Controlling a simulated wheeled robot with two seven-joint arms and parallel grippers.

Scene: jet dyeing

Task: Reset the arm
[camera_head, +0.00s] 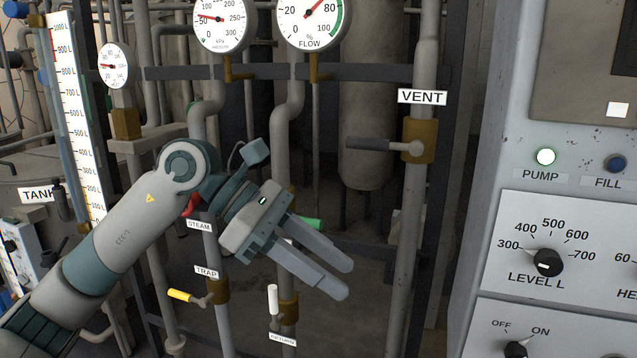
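My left arm (130,225) reaches in from the lower left. My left gripper (340,277) hangs in front of the pipes, its two grey fingers pointing down and right. The fingers are apart and nothing shows between them. The gripper covers part of a pipe and a green handle (313,223) behind it; whether it touches them I cannot tell. My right gripper is not in the picture.
The VENT valve (418,140) has a grey lever pointing left. A red handle (192,207) is by the wrist. The control panel (585,235) stands right, its PUMP light (545,157) lit.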

